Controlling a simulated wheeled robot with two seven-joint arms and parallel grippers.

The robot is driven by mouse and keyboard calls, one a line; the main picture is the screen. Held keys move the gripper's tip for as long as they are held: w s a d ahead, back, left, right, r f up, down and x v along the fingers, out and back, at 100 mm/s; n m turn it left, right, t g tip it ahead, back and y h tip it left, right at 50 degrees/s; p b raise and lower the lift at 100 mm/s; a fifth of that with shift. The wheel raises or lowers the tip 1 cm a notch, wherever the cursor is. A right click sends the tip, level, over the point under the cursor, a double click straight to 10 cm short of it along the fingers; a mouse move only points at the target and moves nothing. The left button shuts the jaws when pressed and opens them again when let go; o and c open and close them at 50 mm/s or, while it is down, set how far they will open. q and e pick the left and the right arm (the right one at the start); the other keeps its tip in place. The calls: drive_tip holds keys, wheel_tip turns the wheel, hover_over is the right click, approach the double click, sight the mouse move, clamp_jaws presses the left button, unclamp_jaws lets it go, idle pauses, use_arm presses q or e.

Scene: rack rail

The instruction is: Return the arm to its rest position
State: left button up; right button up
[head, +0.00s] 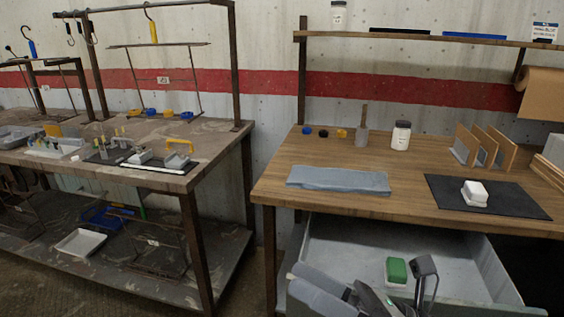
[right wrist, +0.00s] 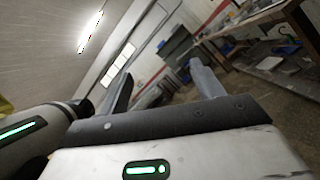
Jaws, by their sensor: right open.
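My right gripper (head: 396,290) is low in the head view, in front of the open grey drawer (head: 345,240) under the wooden bench. Its dark fingers are apart. In the right wrist view its two fingers (right wrist: 163,88) stand wide apart with nothing between them. A green-and-white block (head: 397,270) shows at the drawer, close to the fingers in the picture; I cannot tell how far it is from them. My left gripper is in neither view.
The wooden bench (head: 405,190) carries a folded blue-grey cloth (head: 338,180), a white jar (head: 401,136), a black mat (head: 450,203) with a white block (head: 474,193), and upright wooden dividers (head: 487,146). A cluttered grey bench (head: 150,178) stands left, with a floor gap between.

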drive_tip(key=w+d+f+m+t+h, duration=0.2)
drive_tip(key=d+f+m+t+h, duration=0.3)
drive_tip(key=m, duration=0.7)
drive_tip(key=w+d+f+m+t+h, duration=0.2)
drive_tip(key=f+m+t+h, duration=0.4)
drive_tip(key=m, duration=0.7)
drive_tip(key=s+d+f+m+g+h, duration=0.1)
drive_tip(key=s+f+m+g+h, duration=0.2)
drive_tip(key=f+m, duration=0.4)
drive_tip(key=s+d+f+m+g+h, duration=0.2)
drive_tip(key=s+f+m+g, duration=0.3)
drive_tip(key=f+m, duration=0.3)
drive_tip(key=shift+s+f+m+h, duration=0.3)
drive_tip(key=shift+s+f+h, duration=0.4)
drive_tip(key=shift+s+f, duration=0.1)
